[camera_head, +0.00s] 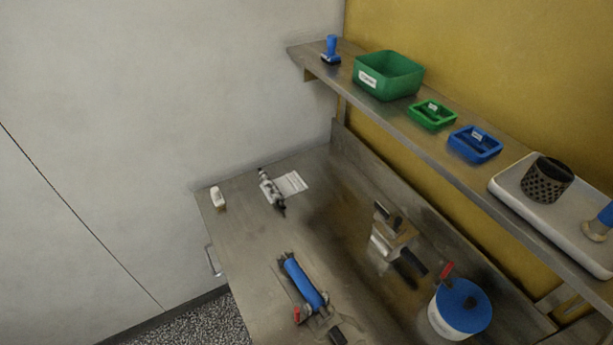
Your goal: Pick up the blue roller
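The blue roller (303,282) is a long blue cylinder at the lower middle of the steel table (245,240). It runs from upper left to lower right. Dark pieces show at its far end. Its near end meets a metal fitting (318,322) with a red part and a black part. I cannot tell whether the roller rests in this fitting or lies against it. Neither of my grippers is in view, and nothing covers the roller.
A metal clamp-like device (390,240) and a blue-lidded white tub (460,308) stand right of the roller. A black-and-white tool (268,188), a paper (292,183) and a white bottle (217,197) lie further back. A shelf (455,165) with bins overhangs the right side.

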